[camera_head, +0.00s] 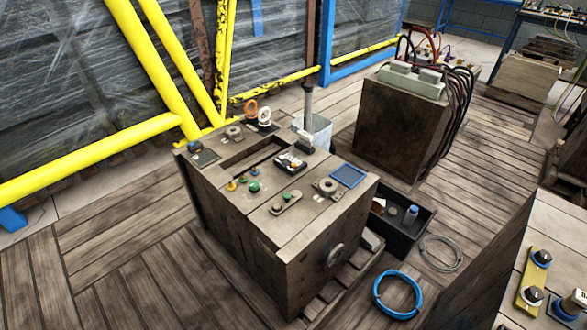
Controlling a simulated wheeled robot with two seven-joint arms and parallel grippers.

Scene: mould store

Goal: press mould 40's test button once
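A large brown block-shaped mould (240,235) stands on a pallet in the middle. A third mould (505,290) at the lower right carries a yellow plate with black knobs (535,280). Neither of my grippers is in view.
A dark open box (418,228) with a blue-capped bottle sits right of the middle mould. Yellow rails (90,160) run along the left. The plank floor (90,245) at front left is clear.

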